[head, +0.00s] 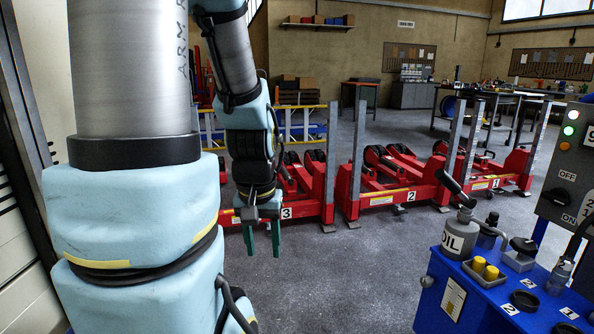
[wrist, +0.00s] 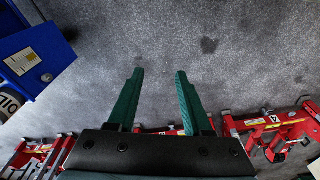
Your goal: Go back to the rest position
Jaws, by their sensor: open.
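My gripper (head: 263,240) hangs down from my arm in the head view, left of the middle, with its green fingers apart and nothing between them. The wrist view shows the two fingers (wrist: 161,100) spread over bare grey floor. Behind the gripper in the head view stands a red trolley jack marked 3 (head: 300,190); my gripper and wrist hide part of it. A red jack marked 2 (head: 400,195) stands to its right, and one marked 1 (head: 497,182) further right. I cannot tell the gap between the gripper and jack 3.
A blue cart (head: 450,285) at the lower right carries an oil can (head: 459,236), yellow caps and several small parts. A grey control panel (head: 572,165) with lights stands behind it. Workbenches line the back. The floor (head: 340,285) between my gripper and the cart is clear.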

